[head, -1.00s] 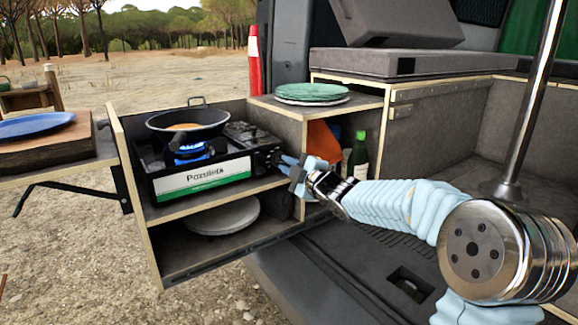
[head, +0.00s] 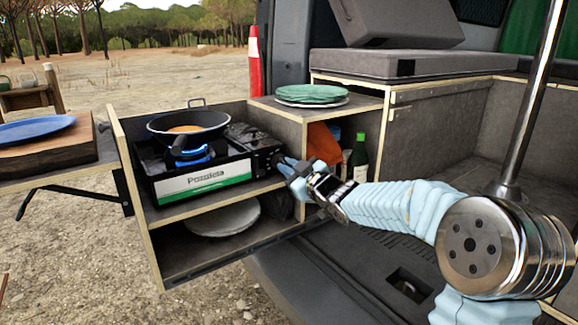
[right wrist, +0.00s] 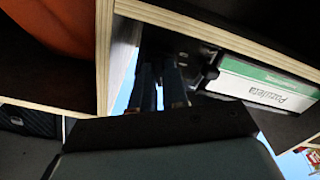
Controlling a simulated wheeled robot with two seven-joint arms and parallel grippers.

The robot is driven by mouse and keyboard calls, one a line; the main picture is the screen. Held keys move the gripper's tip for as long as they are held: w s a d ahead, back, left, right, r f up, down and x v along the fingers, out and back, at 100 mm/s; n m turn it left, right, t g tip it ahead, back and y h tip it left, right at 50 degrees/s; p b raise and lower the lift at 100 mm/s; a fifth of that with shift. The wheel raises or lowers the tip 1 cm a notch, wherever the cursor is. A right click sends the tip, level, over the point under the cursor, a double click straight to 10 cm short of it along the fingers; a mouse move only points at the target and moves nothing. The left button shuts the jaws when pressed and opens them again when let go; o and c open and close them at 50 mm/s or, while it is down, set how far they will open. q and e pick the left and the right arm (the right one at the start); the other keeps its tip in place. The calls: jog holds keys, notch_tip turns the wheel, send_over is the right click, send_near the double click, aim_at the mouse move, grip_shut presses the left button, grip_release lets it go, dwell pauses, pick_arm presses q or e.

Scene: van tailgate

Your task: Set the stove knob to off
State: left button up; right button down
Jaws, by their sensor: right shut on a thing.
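The camping stove (head: 205,180), black with a green and white "Pozuleta" label, sits on the upper shelf of the pull-out unit. A pan (head: 188,124) with food rests on it. In the right wrist view the fingers (right wrist: 160,88) reach up beside the stove; the knob's angle cannot be read. My left gripper is not in view.
A shelf panel (head: 304,152) stands close to the right of my gripper. Green plates (head: 312,93) lie on top, with an orange item (head: 324,144) and a bottle (head: 358,158) in the compartment below. A grey plate (head: 222,217) lies on the lower shelf.

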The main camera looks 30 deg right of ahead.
jog(key=m+p, duration=0.1)
jog(key=m, duration=0.4)
jog(key=shift+f+m, duration=0.1)
jog(key=shift+m, duration=0.2)
dwell(0.4)
jog(key=c, duration=1.1)
grip_release()
jog(key=shift+c, duration=0.2)
jog(key=s+d, duration=0.1)
jog(key=s, duration=1.2)
jog(key=shift+s+b, duration=0.3)
jog(key=shift+s, duration=0.1)
